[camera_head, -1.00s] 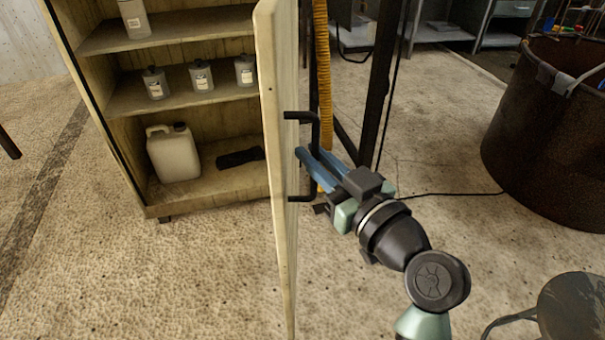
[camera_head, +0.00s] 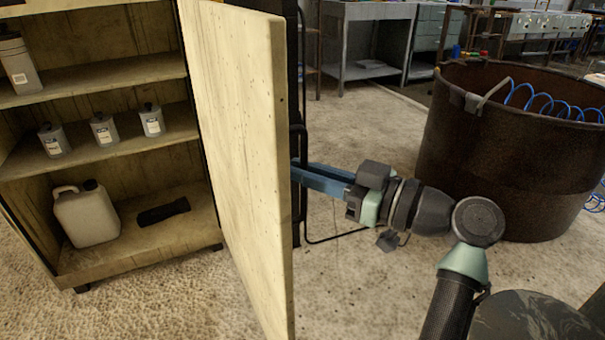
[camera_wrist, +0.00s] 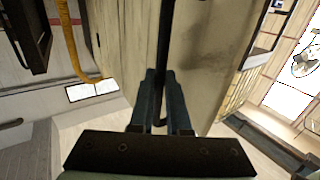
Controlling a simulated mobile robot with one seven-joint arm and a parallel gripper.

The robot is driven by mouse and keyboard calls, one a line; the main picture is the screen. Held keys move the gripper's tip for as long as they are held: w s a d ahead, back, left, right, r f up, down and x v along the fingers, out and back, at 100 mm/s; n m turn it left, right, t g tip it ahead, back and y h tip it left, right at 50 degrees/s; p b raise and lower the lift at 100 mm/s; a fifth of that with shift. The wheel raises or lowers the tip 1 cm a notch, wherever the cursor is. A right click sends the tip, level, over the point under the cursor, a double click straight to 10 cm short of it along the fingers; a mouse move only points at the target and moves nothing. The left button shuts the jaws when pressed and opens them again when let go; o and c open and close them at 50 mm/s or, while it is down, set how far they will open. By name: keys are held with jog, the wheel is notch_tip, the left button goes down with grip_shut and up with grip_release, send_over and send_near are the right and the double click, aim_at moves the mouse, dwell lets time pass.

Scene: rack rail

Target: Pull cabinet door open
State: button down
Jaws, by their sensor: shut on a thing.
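The cabinet (camera_head: 62,90) stands at the left in the head view, its shelves exposed. Its pale wooden door (camera_head: 240,140) stands wide open, with its inner face partly toward the camera. The dark door handle (camera_head: 302,138) is on the door's far side and shows just past its free edge. My gripper (camera_head: 297,172) reaches in from the right, its blue fingers shut on the handle. The door edge partly hides the fingertips. In the wrist view, the two fingers (camera_wrist: 160,75) are close together against the door face (camera_wrist: 210,55), with the dark handle between them.
The shelves hold several small bottles, a white jug (camera_head: 88,215) and a dark object (camera_head: 163,211). A large rusty drum (camera_head: 490,150) stands at the right behind my arm. A dark round surface (camera_head: 530,318) is at the lower right. Floor in front of the cabinet is clear.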

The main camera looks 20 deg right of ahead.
jog(key=shift+w+a+r, duration=0.1)
jog(key=shift+a, duration=0.15)
jog(key=c, duration=0.9)
grip_release()
jog(key=shift+d, duration=0.1)
jog(key=p+v, duration=0.3)
jog(key=v, duration=1)
